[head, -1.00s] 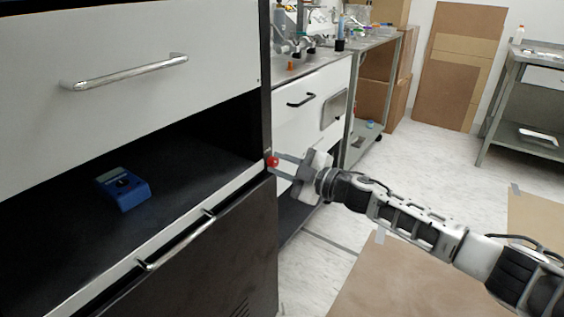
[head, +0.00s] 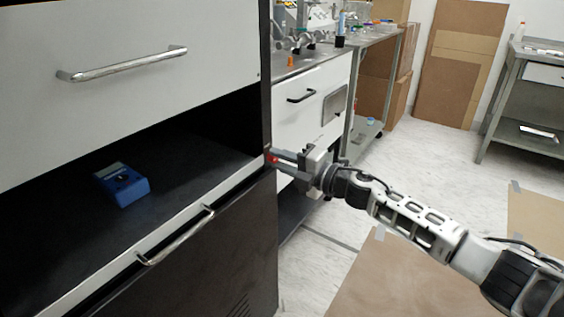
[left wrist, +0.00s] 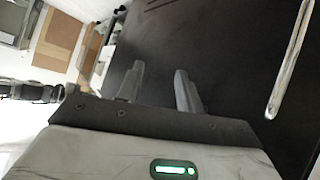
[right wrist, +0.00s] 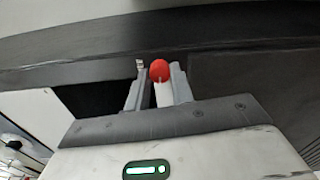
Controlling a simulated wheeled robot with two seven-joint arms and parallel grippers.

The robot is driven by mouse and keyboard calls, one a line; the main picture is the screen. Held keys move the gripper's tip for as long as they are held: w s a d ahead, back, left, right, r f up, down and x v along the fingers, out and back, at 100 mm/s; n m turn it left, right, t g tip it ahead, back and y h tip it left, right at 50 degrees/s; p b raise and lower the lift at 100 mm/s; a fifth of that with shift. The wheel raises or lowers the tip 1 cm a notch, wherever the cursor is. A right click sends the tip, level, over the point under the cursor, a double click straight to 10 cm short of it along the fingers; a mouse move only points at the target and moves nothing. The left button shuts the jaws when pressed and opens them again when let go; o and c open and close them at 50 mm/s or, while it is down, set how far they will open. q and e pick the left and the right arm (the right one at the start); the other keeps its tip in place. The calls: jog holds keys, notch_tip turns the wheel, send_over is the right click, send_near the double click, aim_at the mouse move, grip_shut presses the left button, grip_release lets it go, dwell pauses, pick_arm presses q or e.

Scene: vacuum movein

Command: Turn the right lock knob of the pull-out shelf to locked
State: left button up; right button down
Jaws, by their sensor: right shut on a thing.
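The right lock knob (head: 274,159) is a small red knob at the right end of the shelf's front edge, by the cabinet's right post. My right gripper (head: 283,159) is shut on it, and its fingers partly cover it in the head view. In the right wrist view the red ball end of the knob (right wrist: 159,71) and its pale stem sit between the two fingertips (right wrist: 158,82). The pull-out shelf (head: 190,222) has a pale front edge. My left gripper (left wrist: 160,85) shows only in the left wrist view, open and empty, with its fingers apart before a dark panel.
A blue device (head: 122,185) sits on the dark shelf. A chrome handle (head: 175,236) is below the shelf edge and another handle (head: 122,63) is on the drawer above. A counter with white drawers (head: 310,105) stands right of the cabinet. Cardboard lies on the floor (head: 385,285).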

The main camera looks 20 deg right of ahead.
jog(key=shift+f+n, duration=0.1)
jog(key=shift+n, duration=0.4)
jog(key=c, duration=1.2)
grip_release()
jog(key=v, duration=1.6)
